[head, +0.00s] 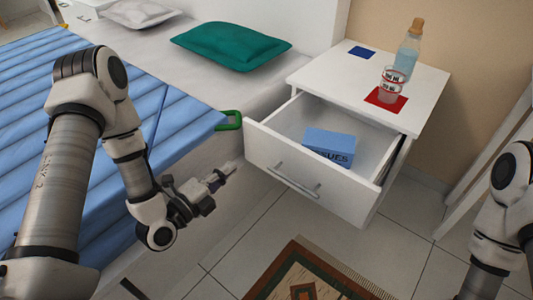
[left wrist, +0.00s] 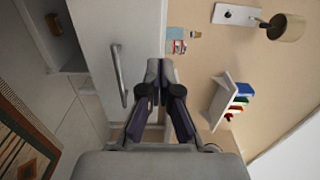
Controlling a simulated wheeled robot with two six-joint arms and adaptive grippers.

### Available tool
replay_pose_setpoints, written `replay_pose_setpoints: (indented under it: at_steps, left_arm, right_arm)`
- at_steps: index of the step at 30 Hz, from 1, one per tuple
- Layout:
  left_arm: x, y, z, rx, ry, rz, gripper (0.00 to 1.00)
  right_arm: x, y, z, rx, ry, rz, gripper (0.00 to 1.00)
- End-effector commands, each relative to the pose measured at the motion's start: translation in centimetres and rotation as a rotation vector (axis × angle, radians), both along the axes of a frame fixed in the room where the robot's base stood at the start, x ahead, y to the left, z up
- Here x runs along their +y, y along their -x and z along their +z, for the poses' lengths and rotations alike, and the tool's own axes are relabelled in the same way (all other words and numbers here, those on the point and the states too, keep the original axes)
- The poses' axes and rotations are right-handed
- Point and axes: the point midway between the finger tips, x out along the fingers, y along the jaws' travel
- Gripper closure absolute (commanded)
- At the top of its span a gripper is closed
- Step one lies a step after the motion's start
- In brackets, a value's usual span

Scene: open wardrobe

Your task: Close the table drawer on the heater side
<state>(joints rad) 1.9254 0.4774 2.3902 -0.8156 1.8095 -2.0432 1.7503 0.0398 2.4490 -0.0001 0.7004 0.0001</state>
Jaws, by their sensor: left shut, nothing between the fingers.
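The white bedside table (head: 428,88) has its drawer (head: 290,178) pulled well open. A blue box (head: 330,143) with lettering lies inside the drawer. The drawer front carries a grey bar handle (head: 293,183), which also shows in the left wrist view (left wrist: 119,75). My left gripper (head: 231,169) is shut and empty, just left of the drawer front in the head view, pointing towards it. In the left wrist view its closed fingertips (left wrist: 160,70) overlap the edge of the drawer front; contact cannot be told. My right gripper is out of view. No heater is clearly identifiable.
A bottle (head: 407,55) and a glass (head: 391,86) on a red mat stand on the tabletop. The bed with a blue cover (head: 185,118) lies left of the drawer, with a green loop (head: 230,121) near its edge. A patterned rug (head: 300,277) covers floor in front. White slanted bars stand right.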

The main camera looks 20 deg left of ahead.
Motion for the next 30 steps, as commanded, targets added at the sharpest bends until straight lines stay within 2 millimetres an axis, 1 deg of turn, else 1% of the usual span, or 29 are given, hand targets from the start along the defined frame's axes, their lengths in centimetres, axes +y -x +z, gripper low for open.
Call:
replay_pose_setpoints:
  at_steps: [5, 8, 15, 21, 25, 30]
  left_arm:
    - [-0.7, -1.6, -0.1, -0.005, -0.004, -0.005, 1.00]
    - [-1.4, -3.4, -0.2, -0.006, -0.004, -0.006, 1.00]
    - [-3.2, -8.4, -0.3, -0.005, -0.005, -0.006, 1.00]
    - [-4.4, -11.8, -0.2, -0.002, -0.002, -0.003, 1.00]
    - [-4.8, -12.9, -0.1, 0.001, -0.001, -0.002, 1.00]
    - [-4.8, -13.2, 0.0, 0.001, 0.000, -0.001, 1.00]
  right_arm:
    - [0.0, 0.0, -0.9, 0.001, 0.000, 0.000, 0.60]
    - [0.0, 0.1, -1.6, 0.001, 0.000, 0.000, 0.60]
    - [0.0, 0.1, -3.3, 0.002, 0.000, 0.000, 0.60]
    - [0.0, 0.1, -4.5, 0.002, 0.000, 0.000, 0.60]
    - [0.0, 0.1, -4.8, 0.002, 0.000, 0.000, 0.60]
    - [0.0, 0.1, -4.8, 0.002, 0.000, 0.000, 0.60]
